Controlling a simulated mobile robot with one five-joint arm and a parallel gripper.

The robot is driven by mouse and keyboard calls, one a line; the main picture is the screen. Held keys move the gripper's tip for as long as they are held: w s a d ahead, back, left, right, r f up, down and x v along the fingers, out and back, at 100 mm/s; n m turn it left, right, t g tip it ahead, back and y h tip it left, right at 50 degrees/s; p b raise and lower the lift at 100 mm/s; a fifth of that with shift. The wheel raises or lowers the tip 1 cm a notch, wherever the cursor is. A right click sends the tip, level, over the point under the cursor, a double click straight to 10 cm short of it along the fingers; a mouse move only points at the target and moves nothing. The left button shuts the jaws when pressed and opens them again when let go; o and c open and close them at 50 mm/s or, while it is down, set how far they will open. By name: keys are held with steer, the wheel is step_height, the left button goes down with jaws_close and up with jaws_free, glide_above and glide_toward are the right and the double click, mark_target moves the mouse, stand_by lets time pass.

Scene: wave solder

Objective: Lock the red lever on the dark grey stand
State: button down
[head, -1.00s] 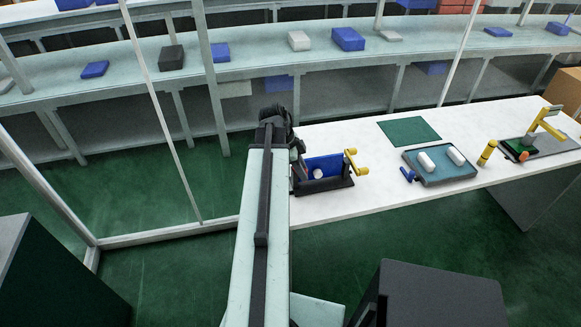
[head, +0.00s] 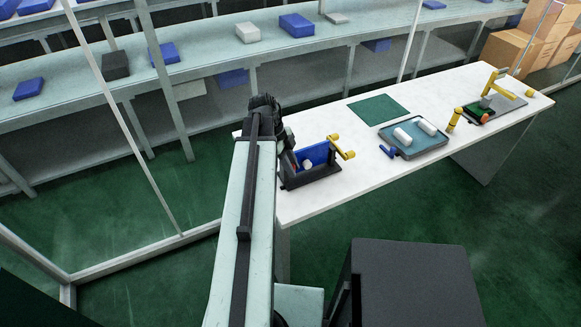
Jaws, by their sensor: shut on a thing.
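The dark grey stand (head: 312,178) is at the left end of the white bench, with a blue panel and a small white round part in it. A yellow lever (head: 342,148) sticks out at its right side. A small patch of the red lever (head: 292,158) shows at its left side, mostly hidden by my arm. My gripper (head: 288,141) is at that left side, shut on what seems to be the red lever. Its fingertips are largely hidden, so the exact hold and the lever's angle cannot be seen.
To the right on the bench are a green mat (head: 379,109), a blue-grey tray (head: 420,146) with two white cylinders, and a fixture with yellow levers (head: 497,84). A dark box-shaped block (head: 410,290) stands in front. Shelves run behind.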

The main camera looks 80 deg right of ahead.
steer(key=shift+w, duration=0.15)
steer(key=c, duration=1.5)
jaws_free()
steer(key=shift+a+r, duration=0.1)
steer(key=shift+r, duration=0.1)
steer(key=p+v, duration=0.7)
steer(key=shift+r, duration=0.2)
